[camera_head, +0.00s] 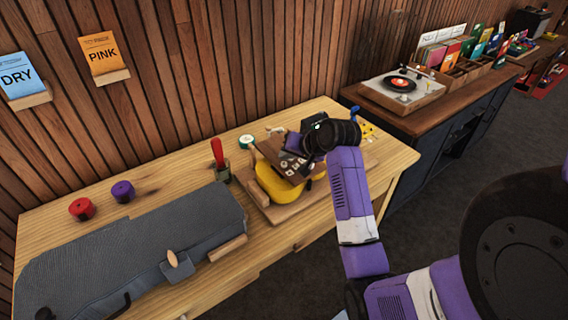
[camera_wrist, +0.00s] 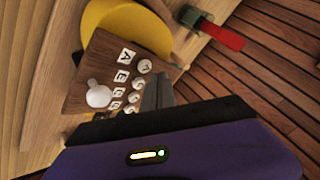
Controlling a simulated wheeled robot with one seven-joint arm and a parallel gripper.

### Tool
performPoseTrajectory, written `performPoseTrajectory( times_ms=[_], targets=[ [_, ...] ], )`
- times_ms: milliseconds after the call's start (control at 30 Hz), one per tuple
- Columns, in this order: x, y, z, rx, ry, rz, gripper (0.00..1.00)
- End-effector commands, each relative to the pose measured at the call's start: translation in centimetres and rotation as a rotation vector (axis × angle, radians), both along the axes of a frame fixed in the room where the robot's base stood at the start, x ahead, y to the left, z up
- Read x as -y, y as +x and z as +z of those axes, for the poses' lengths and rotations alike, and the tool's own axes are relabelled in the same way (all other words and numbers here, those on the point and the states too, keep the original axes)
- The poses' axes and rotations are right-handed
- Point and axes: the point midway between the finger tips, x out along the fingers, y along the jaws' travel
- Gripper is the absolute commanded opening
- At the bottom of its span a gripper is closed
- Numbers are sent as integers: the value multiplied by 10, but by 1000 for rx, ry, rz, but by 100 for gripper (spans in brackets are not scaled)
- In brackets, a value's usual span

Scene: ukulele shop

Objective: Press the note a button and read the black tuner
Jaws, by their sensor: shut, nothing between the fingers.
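A brown wooden note board (camera_head: 272,153) lies among the items on the light wood table; it also shows in the wrist view (camera_wrist: 80,75). It carries white letter tiles beside a row of round pale buttons. The A tile (camera_wrist: 127,57) is uppermost, with a round button (camera_wrist: 145,66) beside it. My gripper (camera_wrist: 158,82) is shut and empty, its grey fingers close to the buttons. I cannot tell whether it touches one. A small black device (camera_head: 315,122), perhaps the tuner, stands behind my wrist, partly hidden; its display is too small to read.
A yellow ukulele body (camera_head: 272,182) lies beside the board. A grey case (camera_head: 130,250) fills the table's left side, behind which are red (camera_head: 82,208) and purple (camera_head: 122,191) spools. A turntable (camera_head: 402,90) sits on the right cabinet.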

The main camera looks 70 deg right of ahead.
Motion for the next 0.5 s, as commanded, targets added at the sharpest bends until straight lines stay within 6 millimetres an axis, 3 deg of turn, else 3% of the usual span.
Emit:
performPoseTrajectory(
  times_ms=[500],
  targets=[
    [0, 0, -9, 0, 1, 1, 0]
  ],
)
